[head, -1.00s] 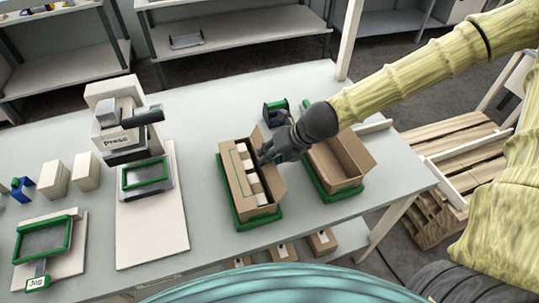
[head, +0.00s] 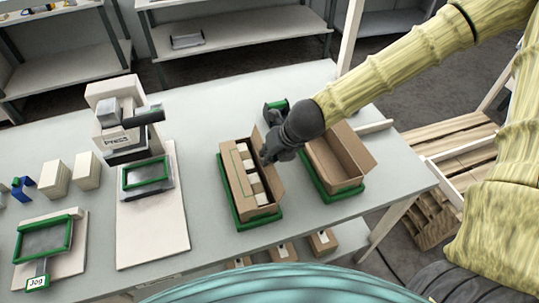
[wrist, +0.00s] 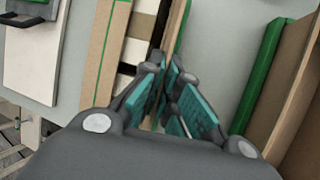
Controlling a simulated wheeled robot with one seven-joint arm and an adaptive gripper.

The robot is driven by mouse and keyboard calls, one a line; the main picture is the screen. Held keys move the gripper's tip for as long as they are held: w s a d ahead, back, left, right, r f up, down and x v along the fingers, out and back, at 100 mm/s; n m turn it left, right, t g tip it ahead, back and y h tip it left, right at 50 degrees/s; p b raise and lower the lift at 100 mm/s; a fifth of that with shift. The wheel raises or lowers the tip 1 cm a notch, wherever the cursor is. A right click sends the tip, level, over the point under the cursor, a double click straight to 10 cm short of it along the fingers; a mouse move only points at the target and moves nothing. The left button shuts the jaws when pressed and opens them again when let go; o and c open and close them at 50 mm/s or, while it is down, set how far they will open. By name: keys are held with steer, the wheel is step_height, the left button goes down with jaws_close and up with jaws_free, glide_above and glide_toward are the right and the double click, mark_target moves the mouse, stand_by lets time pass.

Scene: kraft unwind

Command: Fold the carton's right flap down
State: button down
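The brown carton (head: 265,211) stands in a green-edged tray (head: 249,224) on the table, with pale blocks in a row inside. A flat brown panel with a green line (head: 236,180) runs along its left side. Its right flap (head: 274,178) stands up along the right side. My gripper (head: 266,158) is at the far part of this flap, pointing down. In the wrist view the teal-padded fingers (wrist: 173,67) come together at their tips beside the flap's edge (wrist: 179,28). I cannot tell whether they touch it.
A second, open carton (head: 341,160) stands in another green tray just to the right. A dark and green tool (head: 277,105) lies behind.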

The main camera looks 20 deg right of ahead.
steer(key=h, duration=0.1)
steer(key=a+h, duration=0.1)
steer(key=h, duration=0.1)
steer(key=shift+a+r+n, duration=0.15)
steer(key=shift+a+n, duration=0.15)
steer(key=shift+n, duration=0.1)
steer(key=shift+s+a+f+n+t+h+b, duration=0.15)
steer(key=shift+a+f+n+h+b, duration=0.4)
steer(key=shift+h, duration=1.3)
steer(key=shift+w+a+f+n+t+h+b, duration=0.2)
steer(key=shift+a+h+b, duration=0.45)
steer(key=shift+h, duration=1.15)
steer(key=shift+s+a+f+n+t+h+b, duration=0.2)
steer(key=shift+a+n+h+b, duration=0.4)
steer(key=shift+h, duration=1.25)
steer(key=shift+a, duration=0.1)
steer(key=c, duration=1.7)
jaws_free()
steer(key=shift+f, duration=0.1)
